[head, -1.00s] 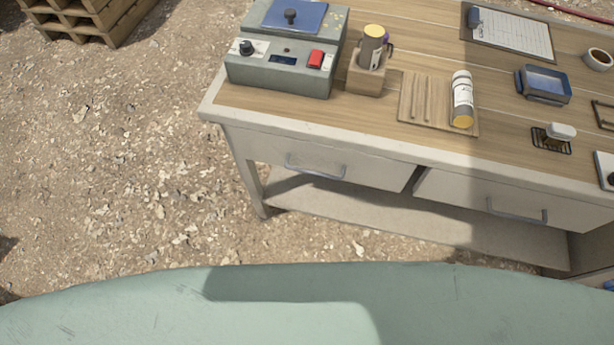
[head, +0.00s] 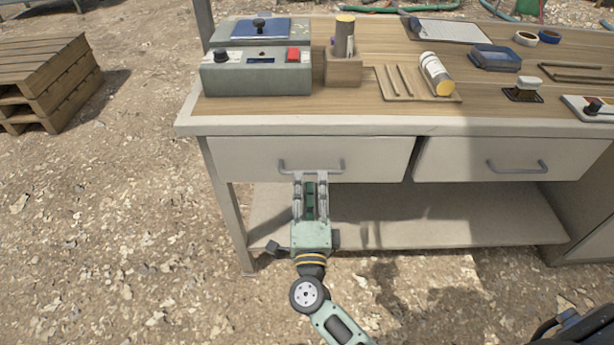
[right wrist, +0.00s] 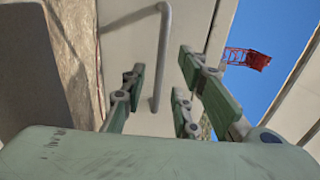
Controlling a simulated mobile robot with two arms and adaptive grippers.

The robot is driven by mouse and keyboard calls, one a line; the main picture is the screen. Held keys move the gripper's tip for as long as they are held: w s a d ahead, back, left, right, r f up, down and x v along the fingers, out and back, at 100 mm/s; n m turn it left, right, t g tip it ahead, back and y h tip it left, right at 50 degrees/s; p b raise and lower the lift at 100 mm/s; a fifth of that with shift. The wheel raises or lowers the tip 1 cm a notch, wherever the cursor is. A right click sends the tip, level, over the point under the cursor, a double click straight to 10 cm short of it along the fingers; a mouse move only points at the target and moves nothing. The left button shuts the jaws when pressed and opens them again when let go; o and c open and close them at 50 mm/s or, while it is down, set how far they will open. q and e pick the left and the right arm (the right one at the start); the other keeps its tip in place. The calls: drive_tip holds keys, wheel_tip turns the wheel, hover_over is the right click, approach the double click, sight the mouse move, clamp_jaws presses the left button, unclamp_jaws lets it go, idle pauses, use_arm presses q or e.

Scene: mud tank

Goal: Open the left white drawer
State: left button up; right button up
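The left white drawer (head: 240,160) is in the table's front and looks closed, its front in line with the right drawer. Its grey bar handle (head: 312,166) lies level across the middle. My right gripper (head: 310,182) is at the handle, its fingertips at or just under the bar. In the right wrist view the handle (right wrist: 163,55) runs upright in the picture between the parted fingers of my right gripper (right wrist: 160,75). The fingers are open; I cannot tell whether any touches the bar. My left gripper is not in view.
The right white drawer (head: 508,160) is beside it, closed. A lower shelf (head: 430,220) runs beneath. The tabletop (head: 380,60) holds a grey device (head: 255,78), a wooden holder (head: 343,72) and a bottle (head: 435,75). Pallets (head: 45,80) stand left; gravel ground is clear in front.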

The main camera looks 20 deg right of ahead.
sight(309, 171)
drive_tip(key=shift+x, duration=2.25)
drive_tip(key=shift+c, duration=0.4)
drive_tip(key=shift+f, duration=0.1)
clamp_jaws()
